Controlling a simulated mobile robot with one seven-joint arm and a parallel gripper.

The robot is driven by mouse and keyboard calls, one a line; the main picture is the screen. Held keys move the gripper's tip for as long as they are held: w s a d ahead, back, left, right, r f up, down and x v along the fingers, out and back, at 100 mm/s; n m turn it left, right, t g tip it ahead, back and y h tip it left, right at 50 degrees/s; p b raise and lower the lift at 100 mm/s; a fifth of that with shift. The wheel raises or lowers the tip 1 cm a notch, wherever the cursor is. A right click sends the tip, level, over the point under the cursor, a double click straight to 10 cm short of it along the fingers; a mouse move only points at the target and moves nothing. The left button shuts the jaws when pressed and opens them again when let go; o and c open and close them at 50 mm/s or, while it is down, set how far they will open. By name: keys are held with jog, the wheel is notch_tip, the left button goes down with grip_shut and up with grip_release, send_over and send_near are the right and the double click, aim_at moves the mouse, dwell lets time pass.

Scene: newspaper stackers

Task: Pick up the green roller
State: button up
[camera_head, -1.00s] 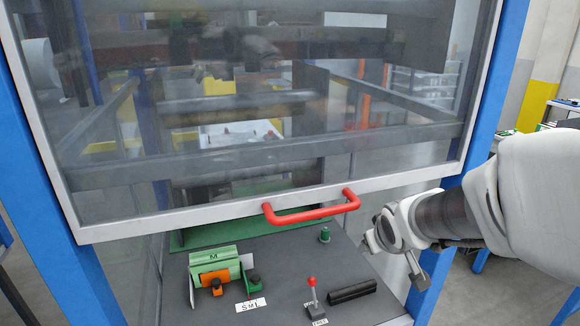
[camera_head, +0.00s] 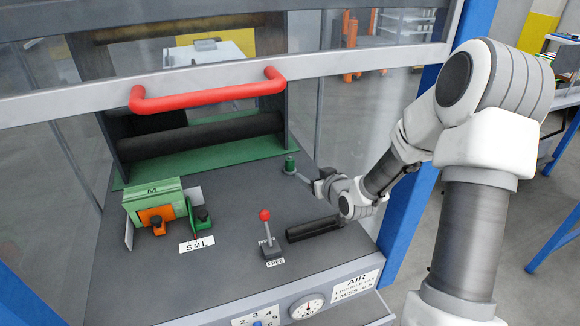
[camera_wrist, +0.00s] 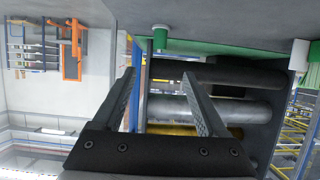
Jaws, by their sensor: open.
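A short upright green cylinder (camera_head: 290,166) with a knobbed top stands at the back right of the grey deck; it also shows in the wrist view (camera_wrist: 160,39), where the scene looks upside down. I cannot tell whether this is the task's green roller. The long rollers inside the machine are black (camera_head: 200,140) and grey (camera_wrist: 190,108). My gripper (camera_head: 300,177) is low over the deck, just right of the green cylinder. In the wrist view my gripper (camera_wrist: 162,78) is open and empty, with the cylinder beyond the gap between its fingers.
A clear door with a red handle (camera_head: 210,92) hangs above the deck. A red-knobbed lever (camera_head: 266,232) and a black bar (camera_head: 315,229) are in front. A blue post (camera_head: 407,207) stands right.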

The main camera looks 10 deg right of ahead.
aim_at(292, 162)
jog(key=b+x, duration=0.1)
jog(key=x, duration=1.6)
jog(key=shift+w, duration=0.15)
grip_shut()
